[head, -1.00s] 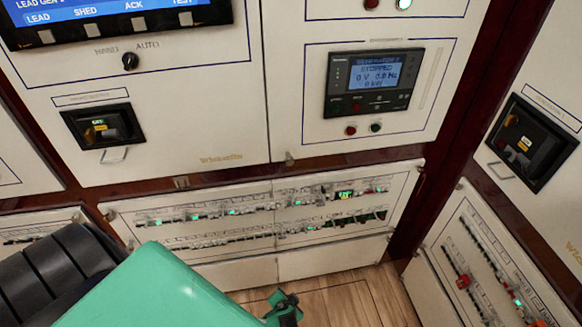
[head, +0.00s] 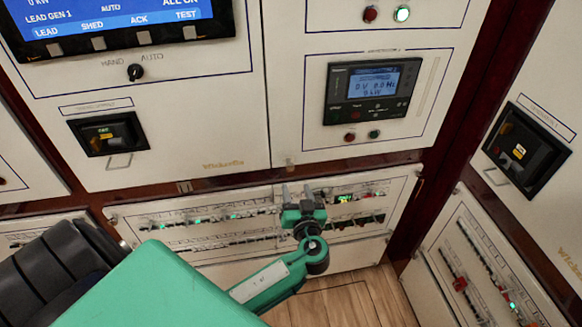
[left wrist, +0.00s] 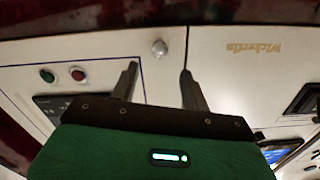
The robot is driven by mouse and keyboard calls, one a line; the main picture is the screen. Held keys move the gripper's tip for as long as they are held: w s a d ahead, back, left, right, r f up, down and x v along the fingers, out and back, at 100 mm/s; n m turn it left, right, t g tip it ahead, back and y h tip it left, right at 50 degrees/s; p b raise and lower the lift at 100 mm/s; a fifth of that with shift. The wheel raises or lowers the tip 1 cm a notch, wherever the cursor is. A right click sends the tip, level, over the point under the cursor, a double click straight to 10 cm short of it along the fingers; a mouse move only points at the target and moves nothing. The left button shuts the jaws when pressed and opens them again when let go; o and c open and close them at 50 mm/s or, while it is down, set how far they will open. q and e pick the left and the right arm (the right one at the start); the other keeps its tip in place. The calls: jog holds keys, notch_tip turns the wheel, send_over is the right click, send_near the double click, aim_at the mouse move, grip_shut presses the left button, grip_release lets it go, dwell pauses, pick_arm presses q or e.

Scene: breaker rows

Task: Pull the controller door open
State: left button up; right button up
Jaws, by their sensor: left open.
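The controller door (head: 300,110) is a white panel with a blue outline and a dark controller screen (head: 362,92); it looks shut, flush with its neighbour. A small round knob (head: 290,161) sits at its lower left corner; it also shows in the left wrist view (left wrist: 159,47), where the picture is upside down. My left gripper (head: 297,190) is open and empty, below the knob in the head view. In the left wrist view its fingers (left wrist: 159,69) point toward the knob, one to each side of it, apart from it. My right gripper is not in view.
A panel with rows of breakers (head: 190,226) lies behind and below my left gripper. The neighbouring panel at left carries a rotary switch (head: 135,72) and a black breaker (head: 108,134). Another cabinet (head: 527,146) stands at right. Wooden floor (head: 350,303) shows below.

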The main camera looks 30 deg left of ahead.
aim_at(290, 169)
pick_arm(q)
jog(key=p+x, duration=0.2)
jog(key=x, duration=0.5)
jog(key=shift+w+a, duration=0.2)
jog(key=shift+w, duration=0.05)
jog(key=shift+w+a+f+p, duration=0.1)
jog(key=shift+w+a+p, duration=0.25)
grip_shut()
dwell(0.8)
